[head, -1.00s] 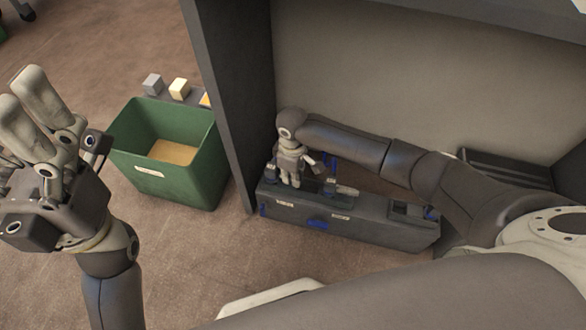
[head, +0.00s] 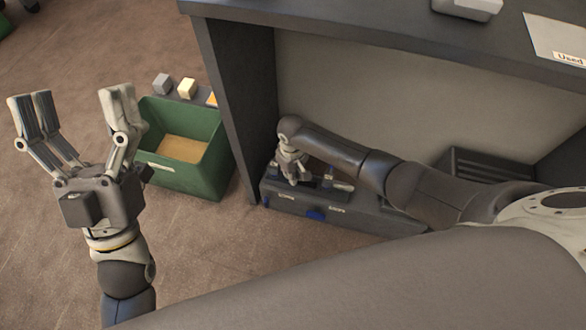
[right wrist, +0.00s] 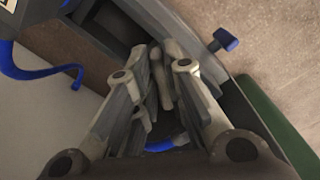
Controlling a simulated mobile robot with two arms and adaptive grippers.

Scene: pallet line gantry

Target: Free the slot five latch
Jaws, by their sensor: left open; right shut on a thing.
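A low dark unit (head: 365,222) with small labels and a blue tab (head: 315,214) on its front stands under the desk. My right gripper (head: 292,180) points down at its top left part. In the right wrist view the right gripper's fingers (right wrist: 157,75) are closed together on a part of the unit that they mostly hide. A blue T-shaped knob (right wrist: 225,40) is beside them, apart. I cannot read which slot is which, nor make out the slot five latch. My left gripper (head: 74,98) is open, empty and raised, away from the unit.
A green bin (head: 218,160) stands left of the desk's side panel (head: 238,110). Small blocks (head: 187,88) sit behind it. A blue cable (right wrist: 30,75) curves near my right gripper. A slatted dark box (head: 480,165) stands at right.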

